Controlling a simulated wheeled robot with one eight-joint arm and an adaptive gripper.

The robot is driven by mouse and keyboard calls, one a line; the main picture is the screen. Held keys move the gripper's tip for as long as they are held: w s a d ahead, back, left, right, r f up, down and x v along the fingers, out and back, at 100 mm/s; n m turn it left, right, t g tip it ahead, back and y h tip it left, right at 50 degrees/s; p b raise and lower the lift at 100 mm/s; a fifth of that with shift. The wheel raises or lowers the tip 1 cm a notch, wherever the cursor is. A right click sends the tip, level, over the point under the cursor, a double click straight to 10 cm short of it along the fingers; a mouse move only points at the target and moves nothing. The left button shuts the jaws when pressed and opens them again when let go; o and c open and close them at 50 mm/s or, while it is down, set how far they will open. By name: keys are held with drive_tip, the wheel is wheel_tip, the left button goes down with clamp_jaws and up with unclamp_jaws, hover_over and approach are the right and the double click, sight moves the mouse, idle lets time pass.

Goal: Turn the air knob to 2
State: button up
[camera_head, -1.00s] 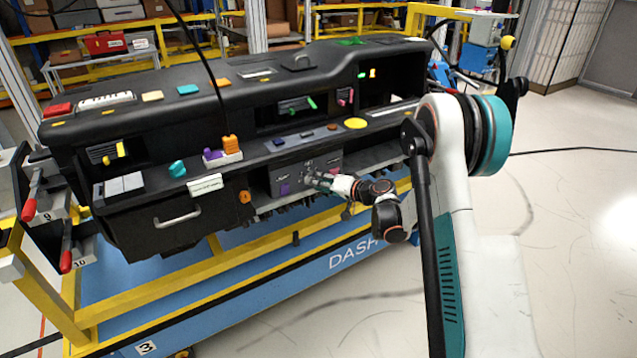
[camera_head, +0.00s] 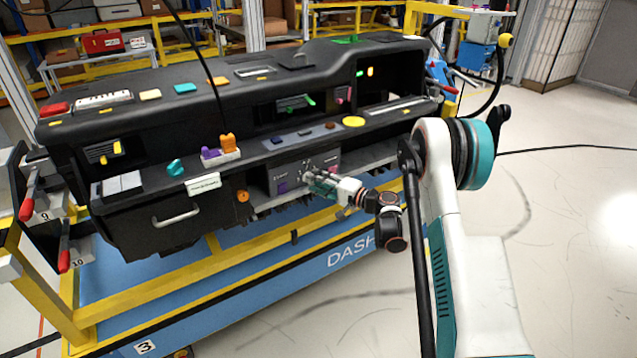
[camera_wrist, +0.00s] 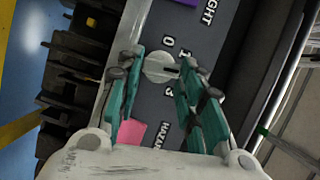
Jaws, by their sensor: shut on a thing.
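The air knob (camera_wrist: 158,68) is a light grey round dial on the dark panel (camera_wrist: 222,28), in the middle of the wrist view. The marks 0, 1 and 3 show around it; the place between 1 and 3 is covered by a finger. A short dark line on the knob points right, between 1 and 3. My gripper (camera_wrist: 161,66) has its teal fingers on both sides of the knob and is shut on it. In the head view my gripper (camera_head: 311,180) is at the panel's front, and its fingers hide much of the knob.
A pink HAZARD button (camera_wrist: 130,132) and a purple button (camera_wrist: 185,2) flank the knob. The black dashboard (camera_head: 160,120) overhangs the panel and carries several coloured parts. An orange round knob (camera_head: 243,196) and a drawer handle (camera_head: 176,217) are to the left. The floor in front is clear.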

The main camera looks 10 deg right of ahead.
idle(0.4)
drive_tip(key=o, duration=1.1)
drive_tip(key=shift+c, duration=0.2)
